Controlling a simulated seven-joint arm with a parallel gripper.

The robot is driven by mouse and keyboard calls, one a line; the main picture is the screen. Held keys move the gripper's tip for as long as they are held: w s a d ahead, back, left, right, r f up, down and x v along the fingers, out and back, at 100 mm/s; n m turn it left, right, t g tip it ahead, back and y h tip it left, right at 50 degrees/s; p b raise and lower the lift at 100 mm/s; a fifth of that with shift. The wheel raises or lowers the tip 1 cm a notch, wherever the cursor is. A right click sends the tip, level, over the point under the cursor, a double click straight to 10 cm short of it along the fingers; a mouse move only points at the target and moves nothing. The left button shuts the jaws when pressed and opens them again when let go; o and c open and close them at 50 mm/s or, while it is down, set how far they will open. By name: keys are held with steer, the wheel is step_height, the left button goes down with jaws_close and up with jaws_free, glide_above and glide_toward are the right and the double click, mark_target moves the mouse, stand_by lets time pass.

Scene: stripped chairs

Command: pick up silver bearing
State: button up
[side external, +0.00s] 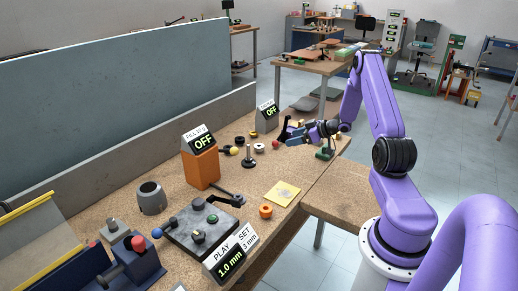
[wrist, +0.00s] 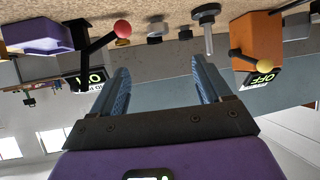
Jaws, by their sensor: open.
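My gripper (side external: 289,133) is at the far end of the workbench in the side external view, low over it. In the wrist view its two grey-blue fingers (wrist: 159,65) stand apart with nothing between them. A thick grey metallic ring (side external: 150,198) lies on the bench at the left, far from my gripper; it may be the silver bearing, but I cannot be sure. A small pale ring (side external: 258,148) lies nearer my gripper. The wrist view looks upside down and shows small grey round parts (wrist: 155,31) beyond the fingers, too small to identify.
An orange box with an OFF display (side external: 200,166) stands mid-bench. A dark plate with a lever (side external: 197,229) lies in front. Grey panels (side external: 120,105) wall the back.

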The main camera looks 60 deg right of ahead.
glide_toward(263, 147)
steer(key=x, duration=0.3)
steer(key=shift+w+a+r, duration=0.15)
steer(key=shift+w+a, duration=0.05)
steer(key=shift+w, duration=0.05)
steer(key=shift+d+x, duration=0.2)
steer(key=shift+x, duration=3.1)
steer(key=shift+w+r, duration=0.1)
steer(key=shift+c, duration=0.2)
steer(key=c, duration=1.1)
steer(key=shift+c, duration=0.2)
steer(key=shift+r, duration=0.2)
